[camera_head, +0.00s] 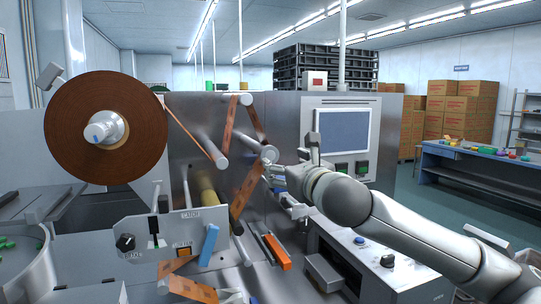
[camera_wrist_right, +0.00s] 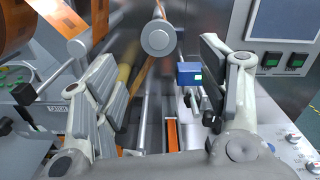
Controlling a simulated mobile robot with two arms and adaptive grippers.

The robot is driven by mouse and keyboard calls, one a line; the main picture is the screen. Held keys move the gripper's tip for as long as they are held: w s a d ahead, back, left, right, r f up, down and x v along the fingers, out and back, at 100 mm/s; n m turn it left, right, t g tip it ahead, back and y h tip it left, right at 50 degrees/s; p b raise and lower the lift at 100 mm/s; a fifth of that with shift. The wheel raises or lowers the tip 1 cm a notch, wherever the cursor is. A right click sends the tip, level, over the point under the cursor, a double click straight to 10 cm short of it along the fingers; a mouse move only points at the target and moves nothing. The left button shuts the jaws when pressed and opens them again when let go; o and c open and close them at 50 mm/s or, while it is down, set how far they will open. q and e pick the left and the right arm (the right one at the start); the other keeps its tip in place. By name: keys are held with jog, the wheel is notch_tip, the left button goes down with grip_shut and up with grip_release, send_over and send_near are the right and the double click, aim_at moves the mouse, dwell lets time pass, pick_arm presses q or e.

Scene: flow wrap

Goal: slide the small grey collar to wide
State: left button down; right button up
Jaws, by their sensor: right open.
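I cannot pick out the small grey collar with certainty, nor read a "wide" mark. My right gripper (camera_head: 280,186) reaches in from the right in front of the wrapping machine (camera_head: 285,118), near the film rollers. In the right wrist view the right gripper (camera_wrist_right: 163,88) has its two fingers wide apart with nothing held between them. A roller end (camera_wrist_right: 158,38), a small blue block (camera_wrist_right: 188,73) and thin metal rods show beyond and between the fingers. My left gripper is in neither view.
A large brown film reel (camera_head: 65,125) stands at the left. A control panel (camera_head: 178,236) with a black knob and a lever is below it. An orange bar (camera_head: 277,252) lies low in front of my right gripper. A screen (camera_head: 342,133) is behind the arm.

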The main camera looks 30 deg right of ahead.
aim_at(270, 156)
jog(key=p+x, duration=0.2)
jog(key=x, duration=0.7)
jog(key=shift+w+p, duration=0.35)
jog(key=shift+p, duration=0.05)
jog(key=shift+w+d+f, duration=0.1)
jog(key=shift+w, duration=0.5)
grip_shut()
